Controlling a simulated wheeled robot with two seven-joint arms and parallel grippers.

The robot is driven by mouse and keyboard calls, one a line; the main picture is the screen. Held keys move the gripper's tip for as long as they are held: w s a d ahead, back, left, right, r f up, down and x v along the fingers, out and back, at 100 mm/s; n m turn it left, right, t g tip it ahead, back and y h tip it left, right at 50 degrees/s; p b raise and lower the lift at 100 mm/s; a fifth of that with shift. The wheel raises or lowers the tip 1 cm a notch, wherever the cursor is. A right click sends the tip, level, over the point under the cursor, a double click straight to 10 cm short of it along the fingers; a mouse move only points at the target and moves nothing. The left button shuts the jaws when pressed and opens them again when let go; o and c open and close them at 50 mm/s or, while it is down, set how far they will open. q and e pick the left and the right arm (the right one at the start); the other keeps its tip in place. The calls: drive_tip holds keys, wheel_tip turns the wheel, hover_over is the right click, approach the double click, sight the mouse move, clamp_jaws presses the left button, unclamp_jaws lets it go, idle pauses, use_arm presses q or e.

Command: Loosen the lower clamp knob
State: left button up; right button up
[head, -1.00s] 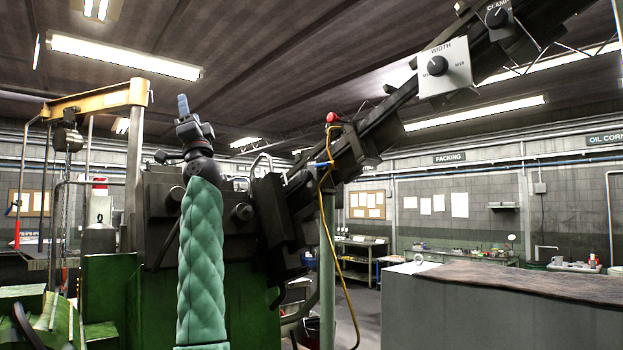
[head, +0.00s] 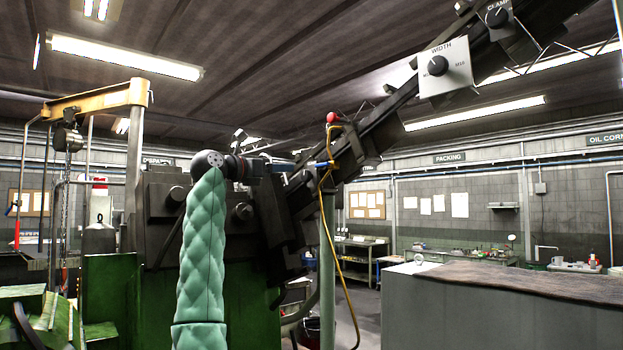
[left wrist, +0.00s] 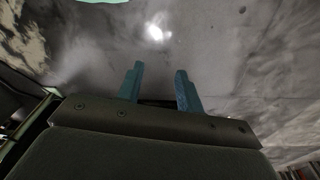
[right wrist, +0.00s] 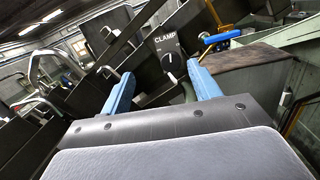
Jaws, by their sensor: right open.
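The lower clamp knob (right wrist: 170,79) is a dark dial with a white pointer on a dark plate marked CLAMP. In the right wrist view it appears between the two blue fingertips of my right gripper (right wrist: 160,70), which is open; the knob seems to lie beyond the tips, and I see no contact. In the head view my right gripper (head: 285,166) points right, toward the sloping dark rail (head: 375,135); the lower knob cannot be made out there. My left gripper (left wrist: 160,70) shows only in the left wrist view, with its fingers apart and nothing between them.
A blue-handled lever (right wrist: 222,37) is close by the right finger. A red ball knob (head: 333,118) and yellow cable (head: 345,290) are near the rail. A WIDTH dial (head: 437,66) and an upper CLAMP dial (head: 497,16) sit higher up. A grey cabinet (head: 470,310) stands at right.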

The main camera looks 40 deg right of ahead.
sight(304, 176)
drive_tip(key=shift+m+g+y, duration=0.3)
drive_tip(key=shift+g+y, duration=0.1)
drive_tip(key=shift+g, duration=0.2)
drive_tip(key=d, duration=0.3)
drive_tip(key=d+f+p, duration=0.1)
drive_tip(key=d, duration=0.4)
drive_tip(key=shift+s+d+f+p, duration=0.1)
drive_tip(key=shift+d+f+p, duration=0.1)
drive_tip(key=shift+d+p, duration=0.15)
drive_tip(key=n+p, duration=0.1)
drive_tip(key=n, duration=0.2)
drive_tip(key=shift+a+n, duration=0.1)
drive_tip(key=shift+n, duration=0.2)
drive_tip(key=shift+f+n, duration=0.1)
drive_tip(key=shift+n, duration=0.8)
drive_tip(key=shift+n+p, duration=0.35)
drive_tip(key=shift+n, duration=0.25)
use_arm(q)
wheel_tip(304, 176, down, 8)
drive_tip(key=s+a, duration=0.1)
drive_tip(key=a, duration=0.1)
drive_tip(key=shift+s+t, duration=0.15)
drive_tip(key=shift+t, duration=0.15)
use_arm(e)
drive_tip(key=shift+n, duration=0.3)
